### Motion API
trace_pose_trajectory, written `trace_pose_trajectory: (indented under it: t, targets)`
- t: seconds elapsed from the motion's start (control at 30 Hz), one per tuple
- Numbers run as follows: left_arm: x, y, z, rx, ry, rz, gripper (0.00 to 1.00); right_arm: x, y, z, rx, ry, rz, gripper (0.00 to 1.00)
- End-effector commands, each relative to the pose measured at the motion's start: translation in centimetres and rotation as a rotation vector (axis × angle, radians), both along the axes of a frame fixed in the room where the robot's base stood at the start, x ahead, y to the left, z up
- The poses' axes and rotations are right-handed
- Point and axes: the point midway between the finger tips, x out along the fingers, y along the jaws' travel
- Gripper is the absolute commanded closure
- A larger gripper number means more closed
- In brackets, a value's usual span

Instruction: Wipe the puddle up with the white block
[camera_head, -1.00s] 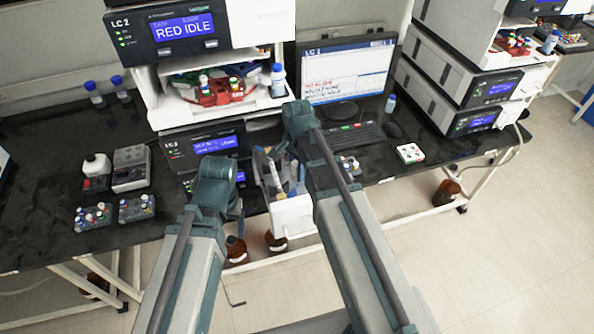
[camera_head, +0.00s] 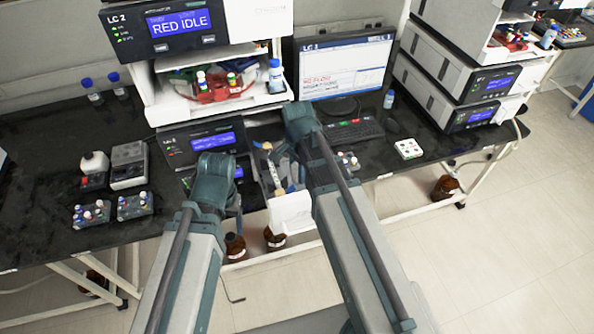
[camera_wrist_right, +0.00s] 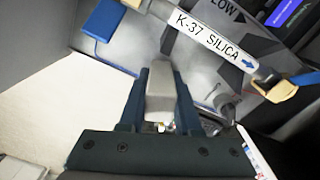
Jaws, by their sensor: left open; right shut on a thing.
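The white block (camera_wrist_right: 160,98) looks pale grey in the right wrist view, held between the two dark fingers of my right gripper (camera_wrist_right: 160,85). The block is over or against the grey metal floor of an open bay (camera_wrist_right: 205,50); I cannot tell whether it touches. A darker patch on that floor lies just beyond the block, but I cannot make out a clear puddle outline. In the head view, my right arm partly hides its gripper over the open drawer (camera_head: 292,213). My left gripper (camera_head: 238,204) is empty, left of the drawer, with its fingers mostly hidden.
A column labelled K-37 SILICA (camera_wrist_right: 210,38) crosses the bay close beyond the block. A blue piece (camera_wrist_right: 103,20) is at its left. A keyboard (camera_head: 352,132) and a small white box (camera_head: 408,149) lie right. Vial racks (camera_head: 92,214) stand left, and brown bottles (camera_head: 236,246) below.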

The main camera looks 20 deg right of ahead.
Motion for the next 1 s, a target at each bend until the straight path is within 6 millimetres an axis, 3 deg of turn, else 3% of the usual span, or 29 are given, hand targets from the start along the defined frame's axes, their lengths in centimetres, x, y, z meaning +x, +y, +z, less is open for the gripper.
trace_pose_trajectory:
  t: [0.47, 1.0]
  targets:
    - [0.0, 0.0, -0.2, 0.0, 0.0, 0.0, 0.28, -2.2, -0.1, -0.2, 0.0, 0.0, 0.0, 0.99]
    - [0.0, 0.0, -0.4, 0.0, 0.0, 0.0, 0.28, 0.0, 0.0, -0.4, 0.0, -0.001, 0.0, 0.99]
